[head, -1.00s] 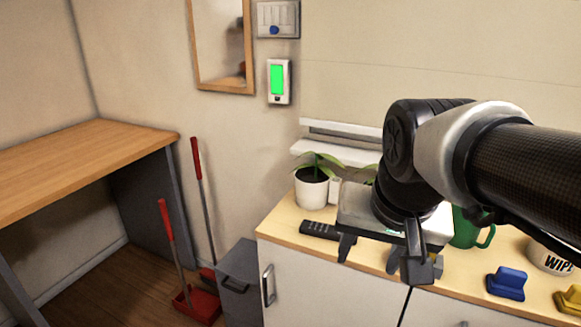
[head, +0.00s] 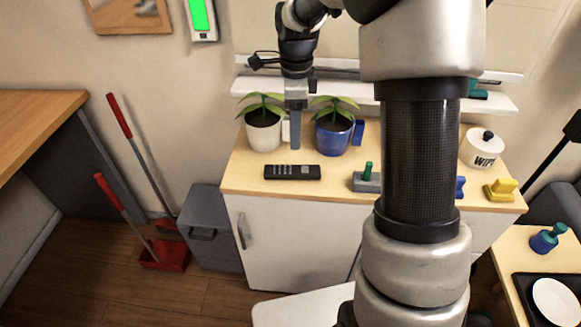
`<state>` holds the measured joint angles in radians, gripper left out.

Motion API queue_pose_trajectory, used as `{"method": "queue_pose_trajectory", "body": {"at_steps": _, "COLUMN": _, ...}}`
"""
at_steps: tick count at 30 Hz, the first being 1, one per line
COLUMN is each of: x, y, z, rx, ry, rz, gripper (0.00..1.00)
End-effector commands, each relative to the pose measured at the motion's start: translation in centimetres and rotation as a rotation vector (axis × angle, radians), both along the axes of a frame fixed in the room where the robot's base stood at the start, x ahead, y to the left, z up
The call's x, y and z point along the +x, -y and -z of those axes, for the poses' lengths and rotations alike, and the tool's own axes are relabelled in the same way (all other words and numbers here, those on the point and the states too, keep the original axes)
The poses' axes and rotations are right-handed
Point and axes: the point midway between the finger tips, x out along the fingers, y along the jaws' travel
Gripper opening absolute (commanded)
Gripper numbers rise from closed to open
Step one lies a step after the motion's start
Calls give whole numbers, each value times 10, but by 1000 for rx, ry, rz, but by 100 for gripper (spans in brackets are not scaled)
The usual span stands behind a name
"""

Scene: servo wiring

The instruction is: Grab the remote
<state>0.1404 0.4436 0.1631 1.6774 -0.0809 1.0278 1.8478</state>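The black remote (head: 292,173) lies flat on the light wood top of the white cabinet, near its front edge, with its long side running left to right. My gripper (head: 295,146) points straight down, its tip showing just above the remote in the picture. A gap shows between tip and remote; I cannot tell how high the tip is. The gripper is seen edge-on, so only one finger shows clearly and its opening is hidden. The remote is fully visible and nothing holds it.
A white pot plant (head: 264,131) and a blue pot plant (head: 333,136) stand behind, either side of my gripper. A grey block with a green handle (head: 367,181) lies right of the remote. My arm hides part of the cabinet top (head: 243,178). A wall shelf (head: 262,89) runs behind.

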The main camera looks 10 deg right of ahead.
Motion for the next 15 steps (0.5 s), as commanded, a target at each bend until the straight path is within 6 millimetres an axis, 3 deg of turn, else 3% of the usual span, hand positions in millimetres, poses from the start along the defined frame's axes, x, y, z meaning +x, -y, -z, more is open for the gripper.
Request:
{"method": "queue_pose_trajectory", "body": {"at_steps": 1, "x": -2, "y": 0, "z": 15, "rx": 0, "ry": -5, "rz": 0, "gripper": 59}}
{"method": "queue_pose_trajectory", "body": {"at_steps": 7, "x": -1, "y": 0, "z": 56, "rx": 0, "ry": -4, "rz": -1, "gripper": 59}}
{"method": "queue_pose_trajectory", "body": {"at_steps": 15, "x": -1, "y": 0, "z": 80, "rx": 0, "ry": 0, "rz": -2, "gripper": 59}}
